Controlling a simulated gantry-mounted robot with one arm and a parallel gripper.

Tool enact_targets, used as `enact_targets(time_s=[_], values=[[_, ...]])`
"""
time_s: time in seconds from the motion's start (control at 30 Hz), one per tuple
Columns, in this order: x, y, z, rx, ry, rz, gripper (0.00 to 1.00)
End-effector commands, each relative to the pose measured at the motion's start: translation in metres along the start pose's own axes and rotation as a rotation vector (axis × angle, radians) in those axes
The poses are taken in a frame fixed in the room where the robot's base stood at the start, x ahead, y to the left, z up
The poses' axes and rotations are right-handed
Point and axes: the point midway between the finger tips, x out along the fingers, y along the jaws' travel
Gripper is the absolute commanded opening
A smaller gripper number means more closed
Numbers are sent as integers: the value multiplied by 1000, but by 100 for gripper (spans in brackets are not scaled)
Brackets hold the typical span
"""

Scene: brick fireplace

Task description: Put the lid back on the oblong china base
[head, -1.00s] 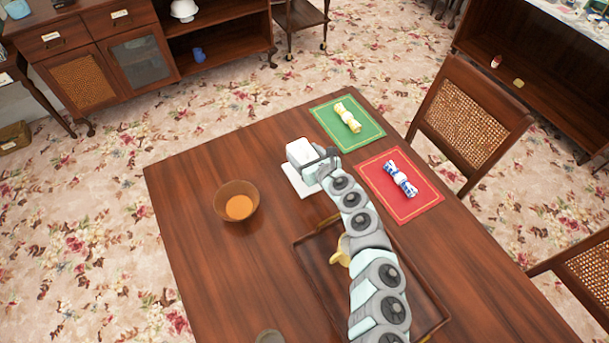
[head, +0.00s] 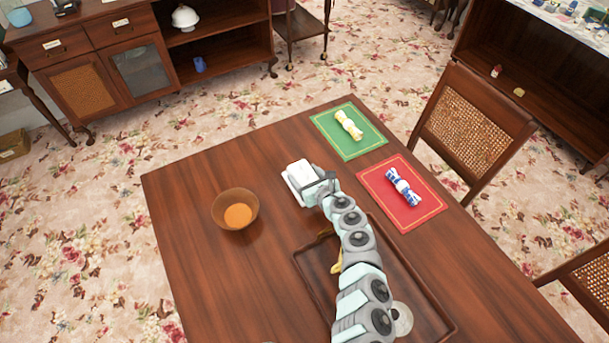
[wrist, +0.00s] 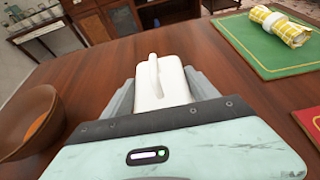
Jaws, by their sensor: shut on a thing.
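The white lid (head: 300,171), a rounded oblong with a raised handle along its top, is held level in my gripper (head: 307,181). In the wrist view the lid (wrist: 168,88) sits between the two grey fingers of my gripper (wrist: 160,92), which are shut on its sides. The white oblong china base (head: 289,184) is on the table under the lid, with only a thin edge showing on its left. The lid is over the base and very close to it; I cannot tell whether they touch. My gripper hides the rest of the base.
A brown bowl with orange contents (head: 237,210) stands to the left. A green mat (head: 335,143) and a red mat (head: 425,205), each with a rolled napkin, lie to the right. A dark wooden tray (head: 310,280) lies under my arm.

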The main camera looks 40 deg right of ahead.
Motion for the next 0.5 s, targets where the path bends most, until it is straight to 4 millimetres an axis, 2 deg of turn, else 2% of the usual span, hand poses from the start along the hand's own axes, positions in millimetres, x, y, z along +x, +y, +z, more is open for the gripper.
enact_targets(time_s=[0.03, 0.3, 0.5], values=[[0, 0, -1, 0, 0, 0, 70], [0, 0, 0, 0, 0, 0, 90], [0, 0, 0, 0, 0, 0, 90]])
